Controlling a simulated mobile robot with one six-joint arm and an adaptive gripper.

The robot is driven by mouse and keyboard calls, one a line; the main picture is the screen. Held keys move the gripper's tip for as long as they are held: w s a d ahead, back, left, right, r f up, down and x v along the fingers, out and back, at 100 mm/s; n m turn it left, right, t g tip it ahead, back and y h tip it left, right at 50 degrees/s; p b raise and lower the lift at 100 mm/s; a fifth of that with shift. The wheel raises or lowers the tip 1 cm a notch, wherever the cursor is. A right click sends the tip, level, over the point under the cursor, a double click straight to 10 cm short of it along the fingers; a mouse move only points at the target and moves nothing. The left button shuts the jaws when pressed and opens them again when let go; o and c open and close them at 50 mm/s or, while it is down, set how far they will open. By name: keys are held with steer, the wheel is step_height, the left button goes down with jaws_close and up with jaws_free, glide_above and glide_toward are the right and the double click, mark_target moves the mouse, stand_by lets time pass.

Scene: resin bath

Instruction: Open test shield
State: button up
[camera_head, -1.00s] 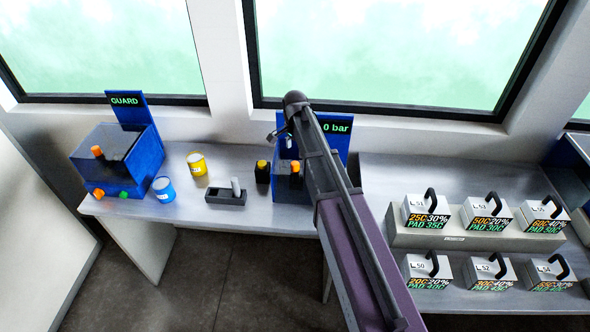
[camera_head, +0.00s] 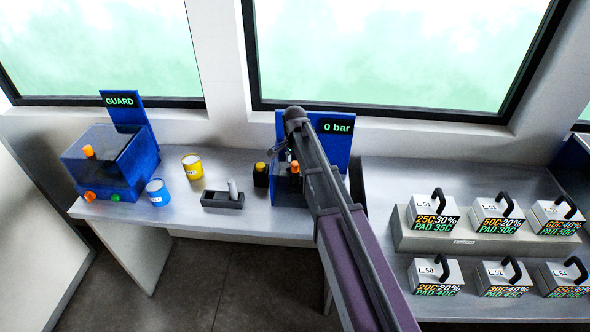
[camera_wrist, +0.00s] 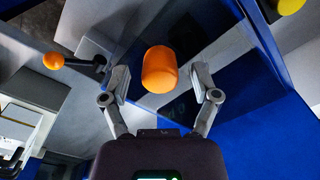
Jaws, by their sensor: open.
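The blue test station (camera_head: 341,155) stands at the right end of the left bench, with a "0 bar" display on its back panel. An orange knob (camera_head: 295,168) shows at its front, partly beside my arm. In the wrist view, an orange rounded knob (camera_wrist: 160,69) sits between my open fingers, over a see-through dark panel (camera_wrist: 215,45) that seems to be the shield. My gripper (camera_wrist: 164,82) has a gap on both sides of the knob; whether the knob lies fully within finger depth I cannot tell. In the head view my arm hides much of the station.
A yellow-topped black block (camera_head: 261,174) stands just left of the station. A dark tray (camera_head: 222,200), a yellow cup (camera_head: 192,167), a blue cup (camera_head: 159,192) and a GUARD box (camera_head: 105,165) lie farther left. An orange ball on a lever (camera_wrist: 53,60) shows at left in the wrist view.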

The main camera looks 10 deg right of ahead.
steer(key=shift+f, duration=0.3)
jaws_close()
stand_by(0.3)
steer(key=shift+r, duration=0.1)
